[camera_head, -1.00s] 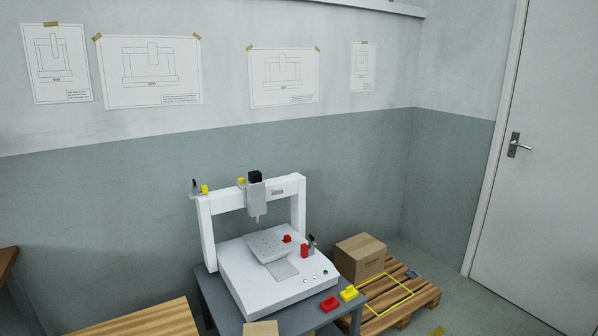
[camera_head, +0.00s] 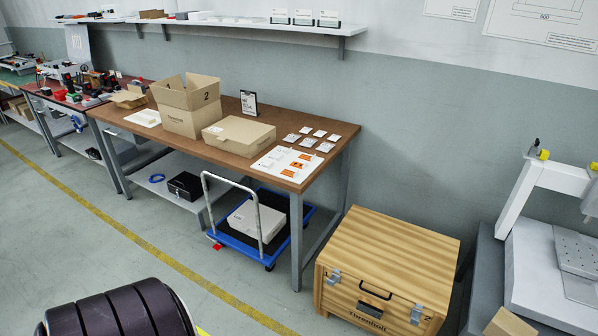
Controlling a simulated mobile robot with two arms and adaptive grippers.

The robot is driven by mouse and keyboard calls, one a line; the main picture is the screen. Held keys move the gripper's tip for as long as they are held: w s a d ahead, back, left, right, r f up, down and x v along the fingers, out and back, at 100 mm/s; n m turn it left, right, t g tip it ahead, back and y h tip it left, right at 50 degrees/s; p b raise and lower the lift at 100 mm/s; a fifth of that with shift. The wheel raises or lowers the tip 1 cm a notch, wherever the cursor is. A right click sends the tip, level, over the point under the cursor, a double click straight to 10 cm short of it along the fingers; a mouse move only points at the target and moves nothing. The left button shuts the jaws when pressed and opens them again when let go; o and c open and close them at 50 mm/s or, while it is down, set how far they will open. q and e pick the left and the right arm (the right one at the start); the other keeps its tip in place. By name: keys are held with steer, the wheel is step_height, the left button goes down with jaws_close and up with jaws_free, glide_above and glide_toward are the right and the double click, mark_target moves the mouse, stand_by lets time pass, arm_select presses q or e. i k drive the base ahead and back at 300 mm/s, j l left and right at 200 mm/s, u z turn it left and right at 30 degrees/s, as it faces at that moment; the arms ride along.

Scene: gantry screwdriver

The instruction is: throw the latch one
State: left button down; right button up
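A wooden crate (camera_head: 400,240) with a closed lid stands on the floor at the lower right. Its front has a left metal latch (camera_head: 333,276), a right metal latch (camera_head: 416,314) and a dark handle (camera_head: 375,290) between them. A marking shows near the right latch, too small to read surely, so I cannot tell which latch is number one. Whether the latches are fastened is too small to tell. Neither gripper is in view. A dark ribbed part at the lower left seems to be my own arm.
A brown workbench (camera_head: 225,112) with cartons stands left of the crate. A blue cart (camera_head: 228,236) is under it. The white gantry machine (camera_head: 540,260) stands right of the crate, with a small carton (camera_head: 508,324) in front. The floor before the crate is clear.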

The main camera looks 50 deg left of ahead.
mark_target(334, 279)
steer(key=u, duration=1.2)
